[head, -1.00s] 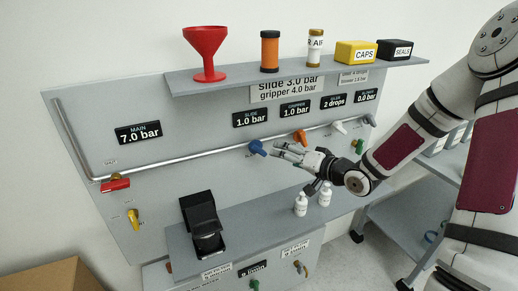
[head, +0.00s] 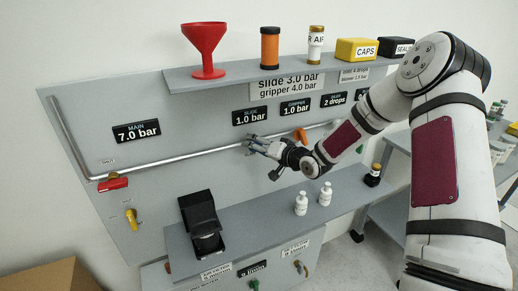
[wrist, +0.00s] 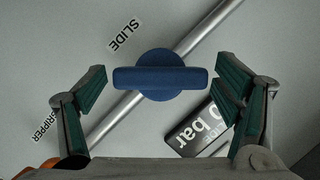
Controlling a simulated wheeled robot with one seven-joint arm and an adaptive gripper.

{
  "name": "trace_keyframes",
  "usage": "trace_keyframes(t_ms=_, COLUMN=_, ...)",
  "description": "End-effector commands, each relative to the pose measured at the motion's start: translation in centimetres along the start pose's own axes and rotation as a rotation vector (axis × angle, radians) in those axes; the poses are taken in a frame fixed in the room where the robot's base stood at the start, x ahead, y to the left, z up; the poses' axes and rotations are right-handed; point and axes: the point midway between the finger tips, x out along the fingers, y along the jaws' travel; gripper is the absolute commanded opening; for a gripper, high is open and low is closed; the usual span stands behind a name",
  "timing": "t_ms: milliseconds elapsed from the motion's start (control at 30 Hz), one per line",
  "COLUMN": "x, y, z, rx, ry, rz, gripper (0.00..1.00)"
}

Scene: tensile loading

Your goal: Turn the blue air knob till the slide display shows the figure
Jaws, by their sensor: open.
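The blue air knob (wrist: 160,80) sits in the middle of the wrist view, its bar lying level in that picture, beside the label SLIDE. My gripper (wrist: 161,92) is open, with one finger on each side of the knob and a gap at both ends of the bar. In the head view my gripper (head: 257,145) is at the panel's pipe and mostly covers the knob. The slide display (head: 251,117) above it reads 1.0 bar. A sign (head: 286,85) reads slide 3.0 bar, gripper 4.0 bar.
The orange knob (head: 300,134) is close on the right, under the gripper display (head: 295,107), which reads 1.0 bar. The pipe (head: 180,157) runs along the panel. White bottles (head: 301,203) stand on the lower shelf. The upper shelf (head: 215,82) holds a red funnel (head: 205,48).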

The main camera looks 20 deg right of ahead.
Motion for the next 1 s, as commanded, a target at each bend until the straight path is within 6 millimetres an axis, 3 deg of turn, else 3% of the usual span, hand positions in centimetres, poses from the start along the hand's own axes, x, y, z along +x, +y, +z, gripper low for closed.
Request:
trace_keyframes(t_ms=267, x=0.10, y=0.02, z=-0.03, rx=0.000, ry=0.000, rz=0.001, gripper=0.83)
trace_keyframes(t_ms=400, x=0.09, y=0.01, z=-0.04, rx=0.000, ry=0.000, rz=0.001, gripper=0.52)
trace_keyframes(t_ms=500, x=0.09, y=0.02, z=-0.04, rx=0.000, ry=0.001, rz=0.001, gripper=0.35)
trace_keyframes(t_ms=1000, x=0.07, y=-0.18, z=-0.08, rx=-0.106, ry=0.000, rz=0.044, gripper=0.35)
